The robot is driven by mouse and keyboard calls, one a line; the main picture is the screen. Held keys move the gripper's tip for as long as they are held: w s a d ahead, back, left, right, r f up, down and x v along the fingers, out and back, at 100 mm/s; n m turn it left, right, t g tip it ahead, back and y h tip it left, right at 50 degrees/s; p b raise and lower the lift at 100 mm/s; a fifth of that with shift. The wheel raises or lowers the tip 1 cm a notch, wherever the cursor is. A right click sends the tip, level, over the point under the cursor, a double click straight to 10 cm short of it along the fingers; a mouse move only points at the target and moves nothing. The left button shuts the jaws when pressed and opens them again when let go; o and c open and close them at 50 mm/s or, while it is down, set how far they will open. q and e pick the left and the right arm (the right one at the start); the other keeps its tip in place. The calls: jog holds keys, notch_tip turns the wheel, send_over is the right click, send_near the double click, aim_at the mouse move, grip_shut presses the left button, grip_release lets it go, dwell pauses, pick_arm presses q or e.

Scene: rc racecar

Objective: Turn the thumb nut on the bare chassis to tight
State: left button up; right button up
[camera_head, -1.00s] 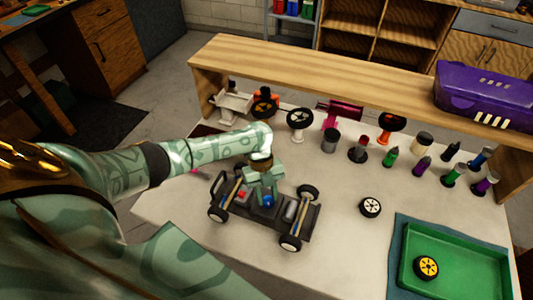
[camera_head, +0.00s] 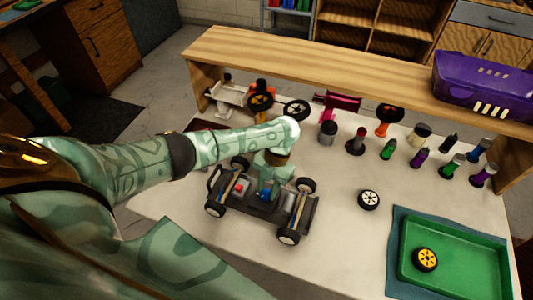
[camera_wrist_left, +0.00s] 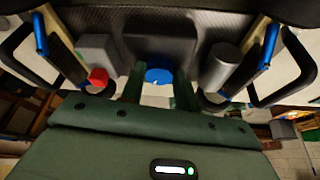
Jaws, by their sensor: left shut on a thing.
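The bare chassis (camera_head: 245,211) is a dark flat car frame with black wheels, standing on the pale table. The thumb nut (camera_wrist_left: 158,76) is blue and sits near the middle of the chassis. It shows only in part in the head view (camera_head: 264,197). My left gripper (camera_head: 266,190) points down over the chassis, shut on the thumb nut. In the left wrist view its two green fingers (camera_wrist_left: 159,88) stand on either side of the nut. The nut's marking, if any, is too small to read. My right gripper is out of view.
A red block (camera_wrist_left: 98,76) and a grey cylinder (camera_wrist_left: 222,66) stand on the chassis beside the fingers. A loose wheel (camera_head: 368,200) lies to the right. A green tray (camera_head: 480,279) holds a yellow wheel (camera_head: 425,259). Several bottles stand under the wooden shelf (camera_head: 330,72).

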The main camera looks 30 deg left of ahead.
pick_arm(q)
jog(key=m, duration=0.2)
jog(key=m+y, duration=0.1)
jog(key=m, duration=0.1)
jog(key=m+y, duration=0.1)
jog(key=m, duration=0.1)
jog(key=shift+d+t+p, duration=0.3)
jog(key=shift+d+p, duration=0.05)
jog(key=shift+p, duration=0.05)
jog(key=m, duration=0.2)
jog(key=m+t+y, duration=0.1)
jog(key=m, duration=0.1)
jog(key=m+p, duration=0.1)
jog(key=m, duration=0.1)
jog(key=shift+s+d+t+y, duration=0.2)
jog(key=shift+s+t+y, duration=0.05)
jog(key=shift+t+y, duration=0.15)
jog(key=shift+m, duration=0.3)
jog(key=o, duration=1)
jog(key=shift+c, duration=0.2)
jog(key=p+v, duration=0.6)
jog(key=v, duration=1)
jog(key=shift+d+p, duration=0.2)
jog(key=shift+p, duration=0.15)
